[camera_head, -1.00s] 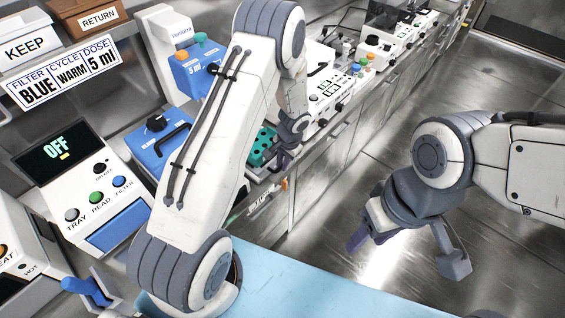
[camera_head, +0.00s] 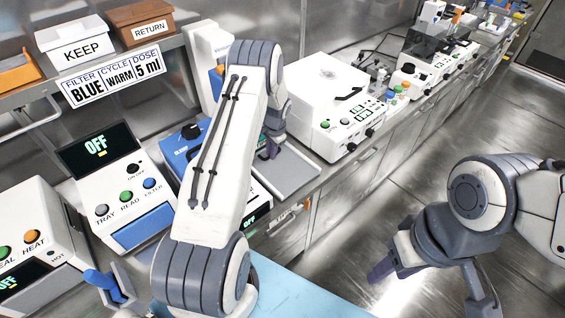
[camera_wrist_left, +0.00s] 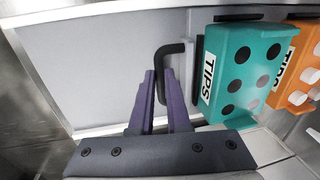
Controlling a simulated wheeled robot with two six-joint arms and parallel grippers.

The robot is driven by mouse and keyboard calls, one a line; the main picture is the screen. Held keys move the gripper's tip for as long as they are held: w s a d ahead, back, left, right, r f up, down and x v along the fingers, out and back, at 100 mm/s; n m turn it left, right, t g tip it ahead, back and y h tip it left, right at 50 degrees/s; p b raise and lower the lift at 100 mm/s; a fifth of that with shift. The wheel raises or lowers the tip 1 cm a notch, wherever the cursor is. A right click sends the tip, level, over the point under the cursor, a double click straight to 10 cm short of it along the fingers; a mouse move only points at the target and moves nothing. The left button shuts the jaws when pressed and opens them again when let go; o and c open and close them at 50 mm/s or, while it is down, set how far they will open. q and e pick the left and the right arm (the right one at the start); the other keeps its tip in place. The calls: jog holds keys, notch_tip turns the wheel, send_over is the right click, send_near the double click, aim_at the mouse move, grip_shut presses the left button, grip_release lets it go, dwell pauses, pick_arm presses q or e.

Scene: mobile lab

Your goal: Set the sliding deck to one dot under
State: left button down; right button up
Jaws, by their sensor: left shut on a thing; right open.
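My left gripper (camera_head: 268,150) has its purple fingers (camera_wrist_left: 160,102) shut on the black bent handle (camera_wrist_left: 175,48) in the left wrist view. The handle reaches toward the dark edge of the sliding deck (camera_wrist_left: 197,62), beside a teal TIPS rack (camera_wrist_left: 240,72) and an orange TIPS rack (camera_wrist_left: 292,88). A bare grey bed (camera_wrist_left: 95,65) lies on the other side of the handle; it also shows in the head view (camera_head: 292,178). My arm hides most of the deck in the head view, and I see no dot marks. My right gripper (camera_head: 425,292) is open and empty over the floor.
A sign (camera_head: 115,78) reads filter BLUE, cycle WARM, dose 5 ml. A reader (camera_head: 115,180) showing OFF stands left of my arm. A white machine with buttons (camera_head: 325,100) stands right of the bed. The floor (camera_head: 370,190) at right is clear.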

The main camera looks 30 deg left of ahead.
aim_at(265, 152)
pick_arm(q)
jog(key=shift+w+a+b, duration=0.15)
jog(key=shift+w+a, duration=0.15)
jog(key=shift+a, duration=0.4)
jog(key=shift+w+a+b, duration=0.15)
jog(key=shift+w+a, duration=0.1)
jog(key=shift+a, duration=0.45)
jog(key=c, duration=1.2)
grip_release()
jog(key=shift+o, duration=0.2)
jog(key=shift+r, duration=0.1)
notch_tip(265, 152, up, 10)
jog(key=d+b, duration=0.1)
jog(key=b, duration=0.1)
jog(key=shift+s+d, duration=0.35)
jog(key=shift+d, duration=0.05)
